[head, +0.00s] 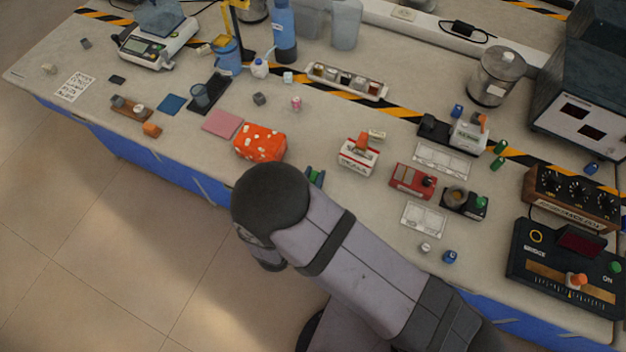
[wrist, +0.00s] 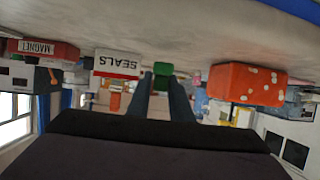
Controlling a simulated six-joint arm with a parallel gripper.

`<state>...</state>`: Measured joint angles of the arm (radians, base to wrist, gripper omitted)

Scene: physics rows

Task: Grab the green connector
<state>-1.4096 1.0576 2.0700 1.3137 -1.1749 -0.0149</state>
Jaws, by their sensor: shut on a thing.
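The green connector (wrist: 163,69) shows in the wrist view as a small green block between the tips of my gripper (wrist: 162,79). The two dark fingers are shut on it from either side. In the head view a bit of green (head: 316,177) shows just past my arm, at the near side of the bench; my arm covers most of my gripper there. I cannot tell in these views whether the block is clear of the bench top.
An orange spotted block (head: 260,143) lies left of my gripper, and the white SEALS box (head: 358,155) right of it. A red box (head: 412,180) and a dark BRIDGE instrument (head: 565,265) stand farther right. Bare bench lies between the spotted block and SEALS box.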

